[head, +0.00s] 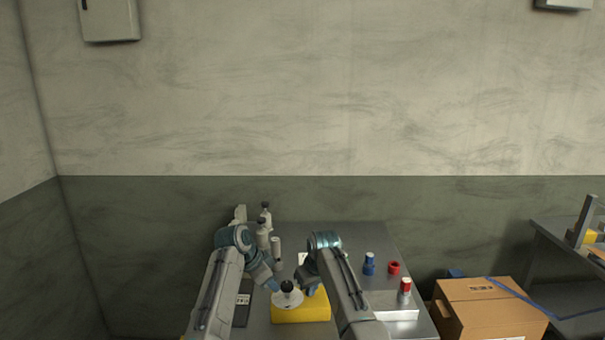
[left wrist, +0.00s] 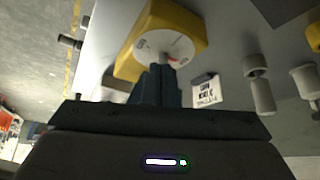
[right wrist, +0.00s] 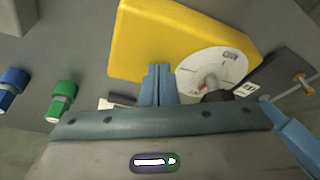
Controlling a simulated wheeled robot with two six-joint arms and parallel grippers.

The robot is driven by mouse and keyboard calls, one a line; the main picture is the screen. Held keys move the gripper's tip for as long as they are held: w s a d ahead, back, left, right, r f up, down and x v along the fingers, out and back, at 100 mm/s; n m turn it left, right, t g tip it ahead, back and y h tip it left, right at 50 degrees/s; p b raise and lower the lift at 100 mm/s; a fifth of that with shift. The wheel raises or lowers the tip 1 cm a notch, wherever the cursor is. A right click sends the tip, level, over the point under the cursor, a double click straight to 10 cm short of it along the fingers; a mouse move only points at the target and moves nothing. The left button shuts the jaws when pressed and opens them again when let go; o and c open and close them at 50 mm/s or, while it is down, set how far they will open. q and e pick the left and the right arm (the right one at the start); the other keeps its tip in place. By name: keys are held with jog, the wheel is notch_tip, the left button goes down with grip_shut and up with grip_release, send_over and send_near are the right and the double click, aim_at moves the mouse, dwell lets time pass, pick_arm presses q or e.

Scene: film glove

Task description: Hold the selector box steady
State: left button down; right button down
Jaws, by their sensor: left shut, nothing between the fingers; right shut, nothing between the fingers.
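The selector box is a yellow block (head: 312,309) with a round white dial (head: 287,299) and a dark knob on top, low in the middle of the head view. The yellow block (left wrist: 190,25) and its marked dial (left wrist: 160,55) also show in the left wrist view. My left gripper (left wrist: 160,72) is shut and empty, its tips in front of the dial. My right gripper (right wrist: 159,72) is shut and empty, its tips overlapping the yellow block (right wrist: 150,40) beside the dial (right wrist: 215,72). I cannot tell whether either gripper touches the box.
A blue-capped piece (head: 369,264), a red ring (head: 394,268) and a red-topped piece (head: 405,287) stand on the bench's right. Several pale cylinders (head: 264,235) stand at the back left. A dark labelled plate (head: 243,305) lies left.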

jog(key=shift+s+f, duration=0.15)
jog(key=shift+f, duration=0.25)
pick_arm(q)
notch_tip(320, 180, up, 5)
jog(key=shift+r, duration=0.2)
pick_arm(e)
jog(key=shift+w+r, duration=0.3)
jog(key=shift+r, duration=2.3)
pick_arm(q)
jog(key=shift+w+f, duration=0.15)
jog(key=shift+w, duration=0.05)
pick_arm(e)
jog(key=shift+r, duration=0.1)
jog(key=shift+w, duration=0.1)
jog(key=shift+r, duration=1.55)
